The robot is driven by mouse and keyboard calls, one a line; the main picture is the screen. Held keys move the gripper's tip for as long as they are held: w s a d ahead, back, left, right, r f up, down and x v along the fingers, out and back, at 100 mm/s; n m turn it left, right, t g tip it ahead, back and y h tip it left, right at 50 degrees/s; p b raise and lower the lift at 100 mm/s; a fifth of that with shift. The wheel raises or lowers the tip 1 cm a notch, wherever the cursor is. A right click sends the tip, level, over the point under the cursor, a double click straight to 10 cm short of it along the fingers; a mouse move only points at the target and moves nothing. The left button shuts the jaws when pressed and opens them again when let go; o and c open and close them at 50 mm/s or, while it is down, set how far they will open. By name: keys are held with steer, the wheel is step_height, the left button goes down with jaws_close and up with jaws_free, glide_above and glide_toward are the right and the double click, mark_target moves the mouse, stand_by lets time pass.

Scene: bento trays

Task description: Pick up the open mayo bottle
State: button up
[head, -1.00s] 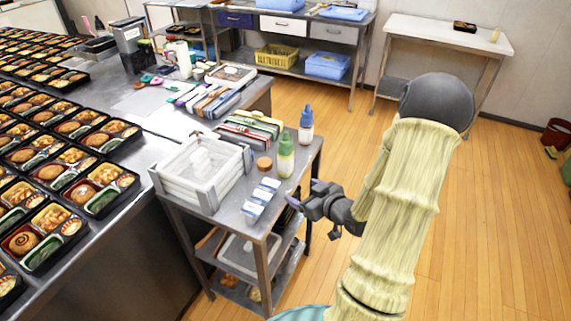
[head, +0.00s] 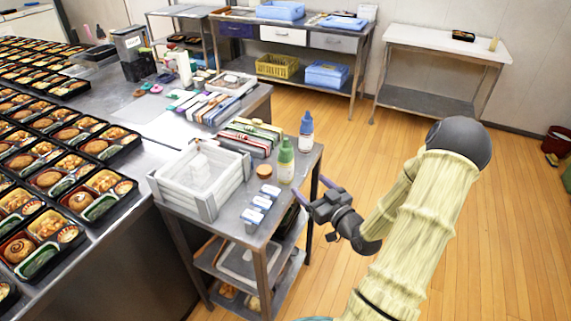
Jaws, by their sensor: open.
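My gripper (head: 312,189) is open and empty, just off the right edge of the small steel cart (head: 236,218). Its fingers point toward the cart. On the cart stand a green-capped bottle (head: 286,162) and a blue-capped bottle (head: 306,133), both upright and apart from the gripper. A small pale cream bottle (head: 493,44) stands on the white table (head: 430,37) at the back right. A white bottle (head: 183,66) stands on the long counter. I cannot tell which of these is the open mayo bottle.
White stacked trays (head: 203,182), small white-and-blue packs (head: 262,203) and a round brown lid (head: 264,171) crowd the cart top. Bento trays (head: 92,206) fill the counter at left. The wooden floor (head: 360,150) is clear between cart and back tables.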

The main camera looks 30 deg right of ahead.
mark_target(290, 167)
steer(key=w, duration=0.5)
steer(key=w+a+p, duration=0.1)
steer(key=w, duration=0.2)
steer(key=w, duration=0.1)
steer(key=w+p, duration=0.1)
steer(key=w, duration=0.3)
steer(key=shift+a, duration=0.35)
steer(key=shift+c, duration=0.3)
steer(key=c, duration=0.7)
